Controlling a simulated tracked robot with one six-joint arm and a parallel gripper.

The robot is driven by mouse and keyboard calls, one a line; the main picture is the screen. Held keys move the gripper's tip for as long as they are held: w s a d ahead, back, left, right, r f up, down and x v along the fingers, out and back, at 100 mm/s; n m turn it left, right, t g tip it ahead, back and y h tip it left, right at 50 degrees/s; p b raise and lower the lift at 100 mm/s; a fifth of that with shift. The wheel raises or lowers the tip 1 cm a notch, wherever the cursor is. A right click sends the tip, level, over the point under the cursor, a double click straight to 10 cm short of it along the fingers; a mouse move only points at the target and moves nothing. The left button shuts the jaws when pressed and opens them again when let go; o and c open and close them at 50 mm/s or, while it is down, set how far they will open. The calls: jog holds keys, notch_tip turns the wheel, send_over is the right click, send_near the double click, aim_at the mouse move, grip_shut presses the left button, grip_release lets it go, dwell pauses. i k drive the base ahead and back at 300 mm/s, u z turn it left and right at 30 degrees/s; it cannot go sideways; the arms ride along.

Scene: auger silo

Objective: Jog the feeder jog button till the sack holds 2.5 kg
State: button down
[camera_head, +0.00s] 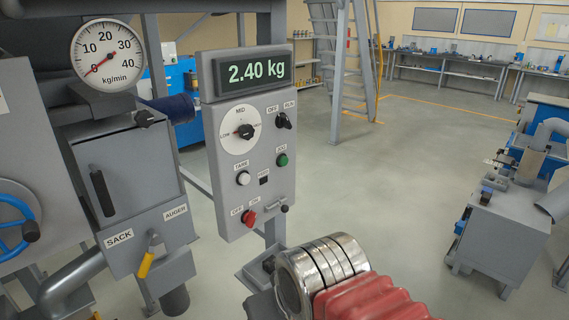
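The grey control panel (228,222) stands left of centre. Its display (254,72) reads 2.40 kg in green digits. The green jog button (282,160) sits under the JOG label on the panel's right side, with nothing touching it. The flow dial (107,54) has its red needle at about 0 kg/min. No sack can be made out. My gripper's fingers do not show; a metal-ringed part with red ribbed bellows at the bottom centre may be my arm.
The panel also carries a LOW-MID-HIGH knob (245,131), a black OFF/RUN switch (283,121), a white TARE button (243,178) and a red OFF/ON switch (249,218). A yellow-handled lever (147,262) is at lower left. Open floor (380,190) lies right of the panel.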

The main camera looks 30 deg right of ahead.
aim_at(283, 161)
jog(key=i, duration=1)
